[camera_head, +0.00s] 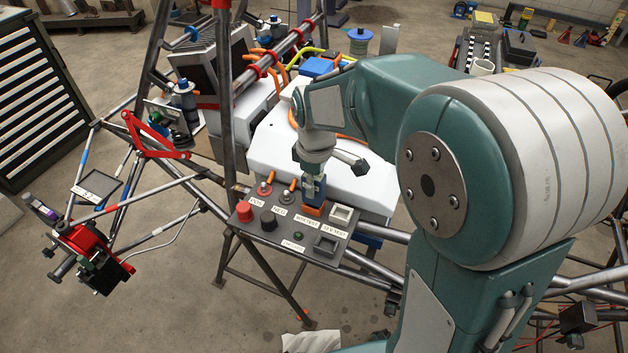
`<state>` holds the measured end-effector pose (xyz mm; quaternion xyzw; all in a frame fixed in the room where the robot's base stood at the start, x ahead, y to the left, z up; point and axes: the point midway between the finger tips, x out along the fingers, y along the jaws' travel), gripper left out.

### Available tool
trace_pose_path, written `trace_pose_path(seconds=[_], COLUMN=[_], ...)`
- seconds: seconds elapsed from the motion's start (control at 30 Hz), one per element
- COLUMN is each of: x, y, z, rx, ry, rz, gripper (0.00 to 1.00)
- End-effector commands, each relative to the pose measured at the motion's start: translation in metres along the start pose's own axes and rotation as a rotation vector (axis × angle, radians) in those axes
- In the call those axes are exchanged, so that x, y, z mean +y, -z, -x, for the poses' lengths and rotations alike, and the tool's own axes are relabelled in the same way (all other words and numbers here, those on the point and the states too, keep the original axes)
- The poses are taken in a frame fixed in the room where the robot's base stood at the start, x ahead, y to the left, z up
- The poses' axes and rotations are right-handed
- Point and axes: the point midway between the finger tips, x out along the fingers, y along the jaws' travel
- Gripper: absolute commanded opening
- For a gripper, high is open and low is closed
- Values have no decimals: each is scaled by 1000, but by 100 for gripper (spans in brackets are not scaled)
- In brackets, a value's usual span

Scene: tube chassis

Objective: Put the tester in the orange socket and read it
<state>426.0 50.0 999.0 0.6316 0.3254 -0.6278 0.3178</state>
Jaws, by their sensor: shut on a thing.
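The tester (314,190) is a small dark blue block, upright in my gripper (314,174). My gripper points down over the panel and is shut on the tester's upper part. The orange socket (313,210) shows as an orange rim directly below the tester on the dark panel (275,238). The tester's lower end meets this rim in the picture. I cannot tell whether it is seated inside or just above. No reading can be made out on the tester from here.
The panel also has a white-rimmed socket (342,214), a grey socket (326,244), a red knob (244,211), a black knob (268,220) and small orange-handled levers (267,182). A white case (270,145) stands behind. A dark upright tube (225,100) rises left of the panel.

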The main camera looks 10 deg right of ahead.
Motion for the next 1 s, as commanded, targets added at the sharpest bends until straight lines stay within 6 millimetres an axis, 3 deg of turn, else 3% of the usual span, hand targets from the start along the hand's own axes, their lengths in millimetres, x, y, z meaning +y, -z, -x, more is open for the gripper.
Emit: trace_pose_path(seconds=[0.17,0.2,0.57,1.0], x=[0,0,0,0], y=[0,0,0,0], z=[-3,-3,-2,27], rx=[0,0,0,2], ry=[1,0,0,-2], rz=[0,0,0,0], gripper=[0,55,57,57])
